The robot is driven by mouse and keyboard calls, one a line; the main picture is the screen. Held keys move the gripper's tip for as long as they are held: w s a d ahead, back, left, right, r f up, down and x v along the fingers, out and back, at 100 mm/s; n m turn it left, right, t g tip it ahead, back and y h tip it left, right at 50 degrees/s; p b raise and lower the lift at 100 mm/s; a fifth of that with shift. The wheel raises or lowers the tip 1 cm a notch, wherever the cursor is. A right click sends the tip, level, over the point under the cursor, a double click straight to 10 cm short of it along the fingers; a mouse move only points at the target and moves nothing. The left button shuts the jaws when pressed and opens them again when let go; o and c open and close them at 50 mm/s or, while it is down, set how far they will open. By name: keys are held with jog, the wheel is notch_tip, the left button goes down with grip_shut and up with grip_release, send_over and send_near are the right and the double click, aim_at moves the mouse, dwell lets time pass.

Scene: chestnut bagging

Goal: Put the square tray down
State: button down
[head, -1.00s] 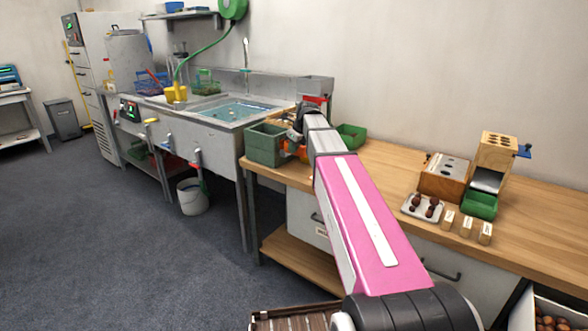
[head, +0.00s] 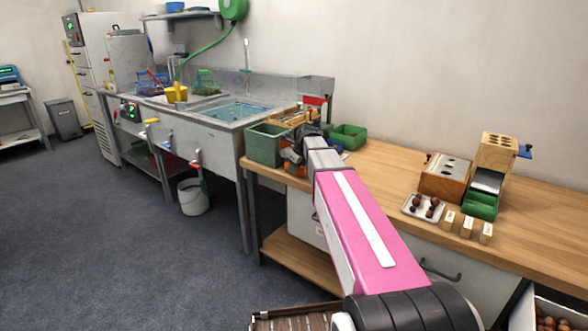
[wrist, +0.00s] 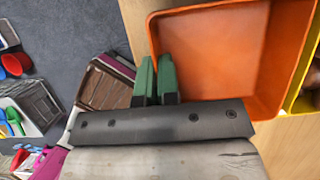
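The square tray (wrist: 215,50) appears to be the orange, empty, square-walled one in the wrist view. My gripper (wrist: 157,78) has its two green fingers close together over the tray's left wall, one on each side of it. In the head view the orange tray (head: 296,168) shows only in part at the bench's left end, beside the green bin. My wrist hides most of it. I cannot tell whether its base touches the bench.
A green bin (head: 263,147) and a smaller green tray (head: 349,137) stand close by on the wooden bench (head: 385,158). A yellow container (wrist: 306,94) borders the orange tray. A white tray of chestnuts (head: 411,210) and wooden blocks are farther right. Bench between is clear.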

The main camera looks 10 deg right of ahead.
jog(key=shift+f, duration=0.15)
jog(key=c, duration=1.4)
grip_release()
jog(key=shift+o, duration=0.2)
jog(key=v, duration=1.2)
jog(key=shift+r, duration=0.2)
